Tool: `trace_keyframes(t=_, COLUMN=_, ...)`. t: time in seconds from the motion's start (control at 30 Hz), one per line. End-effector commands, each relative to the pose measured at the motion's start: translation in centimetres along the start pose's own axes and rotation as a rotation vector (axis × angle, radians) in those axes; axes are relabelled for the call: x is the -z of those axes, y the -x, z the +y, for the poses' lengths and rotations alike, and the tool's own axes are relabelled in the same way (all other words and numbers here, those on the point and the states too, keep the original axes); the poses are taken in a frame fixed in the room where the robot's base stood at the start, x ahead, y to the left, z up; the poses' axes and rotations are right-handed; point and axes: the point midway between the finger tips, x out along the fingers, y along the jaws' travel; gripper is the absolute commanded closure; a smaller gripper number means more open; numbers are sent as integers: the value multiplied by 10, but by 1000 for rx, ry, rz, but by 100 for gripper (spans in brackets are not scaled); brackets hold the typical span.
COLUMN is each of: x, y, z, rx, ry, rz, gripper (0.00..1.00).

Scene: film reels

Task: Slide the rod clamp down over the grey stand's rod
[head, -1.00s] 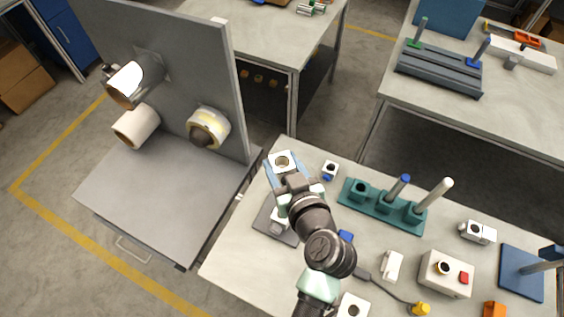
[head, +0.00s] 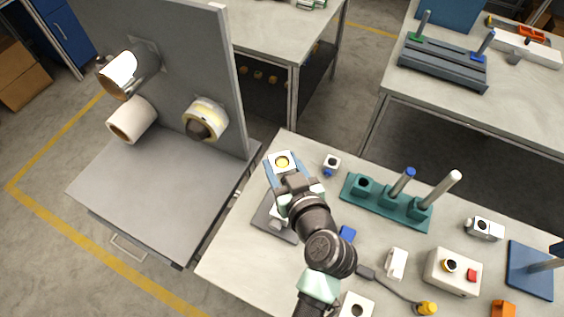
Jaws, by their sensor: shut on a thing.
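The rod clamp (head: 282,157), a white block with a round hole, is at the far end of my gripper (head: 284,174). My gripper is shut on it. A yellow round shape fills much of the clamp's hole, which looks like the top of a rod inside it. How far the clamp is down the rod I cannot tell. The grey stand's dark base plate (head: 263,224) lies on the table below and left of my gripper, partly covered by my arm. The stand's rod is otherwise hidden behind the gripper and clamp.
A teal stand (head: 352,190) with upright rods stands to the right. A grey panel (head: 222,90) with reels rises at left. A blue stand (head: 525,280) and a white box (head: 440,275) are at right.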

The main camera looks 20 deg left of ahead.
Motion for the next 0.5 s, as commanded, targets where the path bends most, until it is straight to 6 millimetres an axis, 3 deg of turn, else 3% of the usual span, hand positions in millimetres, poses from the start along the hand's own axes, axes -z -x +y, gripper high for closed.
trace_keyframes(t=0.23, x=-13, y=-5, z=0, rx=0, ry=1, rz=1, gripper=100)
trace_keyframes(t=0.5, x=-13, y=-6, z=0, rx=0, ry=1, rz=1, gripper=100)
